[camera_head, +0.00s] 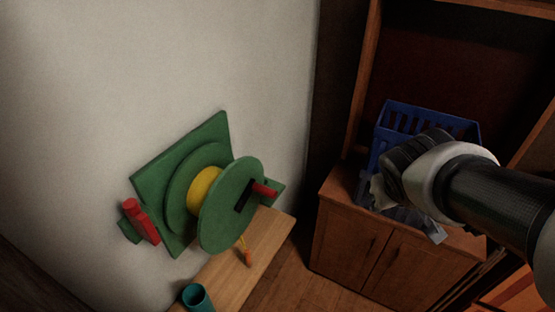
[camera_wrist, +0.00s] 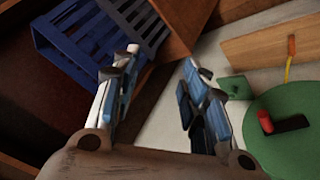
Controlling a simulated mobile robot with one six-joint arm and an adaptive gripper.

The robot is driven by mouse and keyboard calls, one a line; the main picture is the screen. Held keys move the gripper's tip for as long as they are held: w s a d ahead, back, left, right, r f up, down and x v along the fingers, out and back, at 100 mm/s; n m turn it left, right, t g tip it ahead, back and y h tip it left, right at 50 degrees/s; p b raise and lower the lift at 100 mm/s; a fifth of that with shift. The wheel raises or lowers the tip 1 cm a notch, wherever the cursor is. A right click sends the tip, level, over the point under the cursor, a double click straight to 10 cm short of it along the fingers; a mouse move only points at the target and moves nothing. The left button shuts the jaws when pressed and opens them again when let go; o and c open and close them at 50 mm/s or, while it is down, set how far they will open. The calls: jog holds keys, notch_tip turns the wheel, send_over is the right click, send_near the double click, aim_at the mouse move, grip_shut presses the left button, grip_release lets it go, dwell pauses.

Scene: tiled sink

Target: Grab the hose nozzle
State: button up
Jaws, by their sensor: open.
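A green hose reel (camera_head: 232,205) with a yellow drum (camera_head: 203,190) is mounted on the pale wall. A short yellow hose hangs from it, ending in a small orange nozzle (camera_head: 248,258) just above or against the wooden shelf; I cannot tell if they touch. The nozzle also shows at the upper right of the wrist view (camera_wrist: 291,44). My gripper (camera_head: 408,212) is well to the right of the nozzle, in front of the blue crate. Its two fingers are apart and empty in the wrist view (camera_wrist: 155,68).
A blue slatted crate (camera_head: 430,118) stands on a wooden cabinet (camera_head: 345,235) behind my gripper. A teal cup (camera_head: 197,297) stands on the wooden shelf (camera_head: 222,272). A red crank handle (camera_head: 264,190) juts from the reel, and a red part (camera_head: 140,222) sits at its left.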

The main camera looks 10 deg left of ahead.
jog(key=w+a+f+n+y+p, duration=0.35)
jog(key=w+a+f+n, duration=0.35)
jog(key=w+a+f, duration=0.7)
jog(key=n+g+y, duration=0.5)
jog(key=n+g, duration=0.1)
send_near(247, 254)
jog(key=shift+w+d+f+b+x, duration=0.15)
jog(key=shift+b+x, duration=1.1)
jog(key=shift+x, duration=0.8)
jog(key=shift+w+d+b+x, duration=0.15)
jog(key=shift+b+x, duration=1.15)
jog(key=shift+x, duration=0.75)
jog(key=shift+w+d+f+b+x, duration=0.15)
jog(key=shift+b+x, duration=1.1)
jog(key=shift+x, duration=0.8)
jog(key=shift+r, duration=0.25)
grip_shut()
